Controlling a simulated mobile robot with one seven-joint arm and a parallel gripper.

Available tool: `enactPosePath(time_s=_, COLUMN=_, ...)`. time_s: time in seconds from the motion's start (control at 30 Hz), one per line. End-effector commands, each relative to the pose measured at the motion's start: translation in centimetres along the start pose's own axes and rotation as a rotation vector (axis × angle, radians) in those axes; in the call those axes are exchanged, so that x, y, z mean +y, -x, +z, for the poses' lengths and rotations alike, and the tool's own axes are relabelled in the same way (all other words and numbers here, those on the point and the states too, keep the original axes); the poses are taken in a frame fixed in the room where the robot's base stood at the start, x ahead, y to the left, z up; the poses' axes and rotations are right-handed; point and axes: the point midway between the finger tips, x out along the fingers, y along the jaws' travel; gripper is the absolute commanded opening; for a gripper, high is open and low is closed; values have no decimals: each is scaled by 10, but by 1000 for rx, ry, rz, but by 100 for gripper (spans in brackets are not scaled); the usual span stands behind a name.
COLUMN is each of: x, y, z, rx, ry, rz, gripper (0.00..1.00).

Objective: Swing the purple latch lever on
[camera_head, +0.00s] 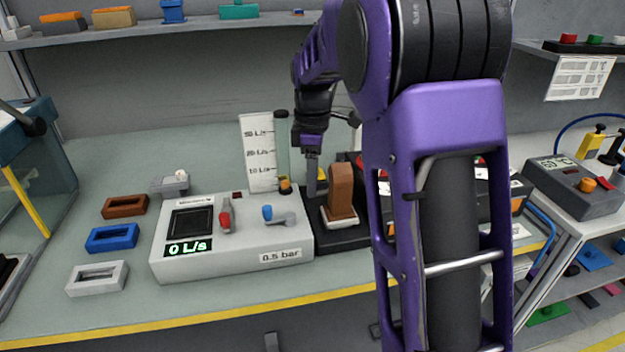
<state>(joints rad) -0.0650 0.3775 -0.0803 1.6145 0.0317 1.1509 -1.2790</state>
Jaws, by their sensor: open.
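My purple arm crosses the right half of the head view, and its end points down over the back of the bench. My gripper (312,172) is beside the left side of an upright brown block (341,190) on a black base (343,236). Its fingers show only as a narrow grey-purple piece, and the gap between them is hard to see. I cannot make out the purple latch lever for certain; it may be at the gripper or hidden behind my arm. Whether the gripper touches anything there cannot be told.
Left of the black base stands a grey panel (232,257) with a red lever (226,215) and a blue-knobbed lever (279,216). A clear tube (283,150) and a scale card (259,150) stand behind. Brown, blue and white frames lie at left. My arm hides the bench right of the block.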

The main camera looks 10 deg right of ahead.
Motion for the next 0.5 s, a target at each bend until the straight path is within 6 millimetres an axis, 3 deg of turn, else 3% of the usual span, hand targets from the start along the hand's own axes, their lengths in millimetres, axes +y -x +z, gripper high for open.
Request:
enactPosePath(time_s=0.23, x=0, y=0, z=0, rx=0, ry=0, rz=0, gripper=52)
enactPosePath(time_s=0.5, x=0, y=0, z=0, rx=0, ry=0, rz=0, gripper=3)
